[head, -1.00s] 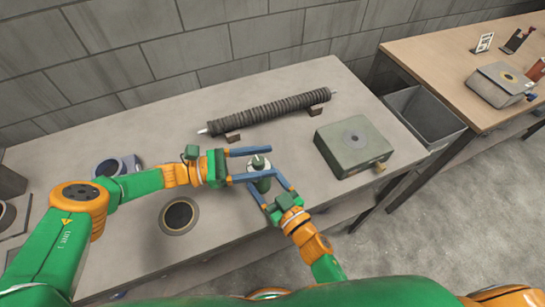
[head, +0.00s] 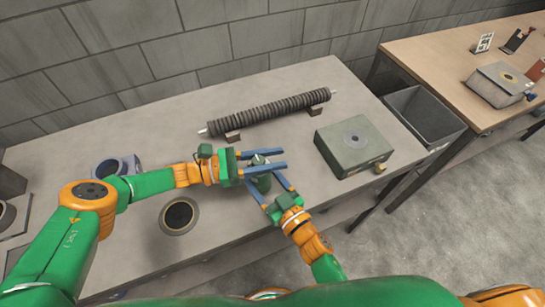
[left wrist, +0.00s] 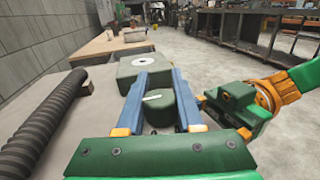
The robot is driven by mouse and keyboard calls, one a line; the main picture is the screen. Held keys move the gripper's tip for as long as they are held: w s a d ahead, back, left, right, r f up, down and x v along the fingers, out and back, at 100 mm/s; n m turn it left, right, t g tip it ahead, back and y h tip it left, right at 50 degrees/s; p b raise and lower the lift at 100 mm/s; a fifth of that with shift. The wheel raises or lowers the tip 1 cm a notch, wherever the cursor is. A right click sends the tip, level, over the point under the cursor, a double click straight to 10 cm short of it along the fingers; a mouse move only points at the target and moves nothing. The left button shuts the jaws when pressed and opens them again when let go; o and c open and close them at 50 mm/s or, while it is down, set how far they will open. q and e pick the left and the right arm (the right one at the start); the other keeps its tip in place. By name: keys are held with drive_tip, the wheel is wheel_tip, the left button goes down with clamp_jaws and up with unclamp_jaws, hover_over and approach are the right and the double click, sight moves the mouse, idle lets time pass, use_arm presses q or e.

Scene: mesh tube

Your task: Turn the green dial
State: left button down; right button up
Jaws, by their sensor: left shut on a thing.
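The green dial (head: 258,161) is the knob on top of a small upright green body (head: 262,185) near the middle of the bench. My left gripper (head: 284,159) comes from the left and is shut on the dial, one blue finger on each side. In the left wrist view the dial (left wrist: 158,108), with a pale mark on top, sits between the fingers. My right gripper (head: 262,178) comes from the lower right with its fingers either side of the body. Whether they touch it is hidden.
A ribbed dark tube (head: 268,109) lies on brackets behind. A green box with a round disc (head: 353,145) stands to the right. A dark ring (head: 179,216) lies to the left front. A grey bin (head: 425,116) stands between the bench and a wooden table (head: 460,60).

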sight(259, 156)
use_arm(q)
drive_tip(key=n+t+y, duration=0.1)
drive_tip(key=n+t, duration=0.1)
drive_tip(key=t, duration=0.1)
drive_tip(key=w+n+t+y, duration=0.1)
drive_tip(key=n+t, duration=0.1)
drive_tip(key=t, duration=0.1)
drive_tip(key=shift+a+n+t, duration=0.2)
drive_tip(key=shift+n+t, duration=0.1)
drive_tip(key=n+t+y, duration=0.2)
drive_tip(key=w+n+t+y, duration=0.1)
drive_tip(key=n+t+y, duration=0.1)
drive_tip(key=t+y, duration=0.1)
drive_tip(key=a+n+t+y, duration=0.1)
drive_tip(key=n+t+y, duration=0.1)
drive_tip(key=shift+w+n+y, duration=0.2)
drive_tip(key=shift+n+y, duration=0.1)
drive_tip(key=shift+w+a+n+t+y, duration=0.1)
drive_tip(key=shift+a+n+t+y, duration=0.15)
drive_tip(key=shift+n+t+y, duration=0.55)
drive_tip(key=shift+w+a+n+t+y, duration=0.15)
drive_tip(key=shift+n+y, duration=0.45)
drive_tip(key=shift+y, duration=0.6)
drive_tip(key=shift+a, duration=0.15)
drive_tip(key=c, duration=0.5)
unclamp_jaws()
drive_tip(key=shift+c, duration=0.2)
drive_tip(key=shift+s, duration=0.15)
drive_tip(key=v, duration=1.2)
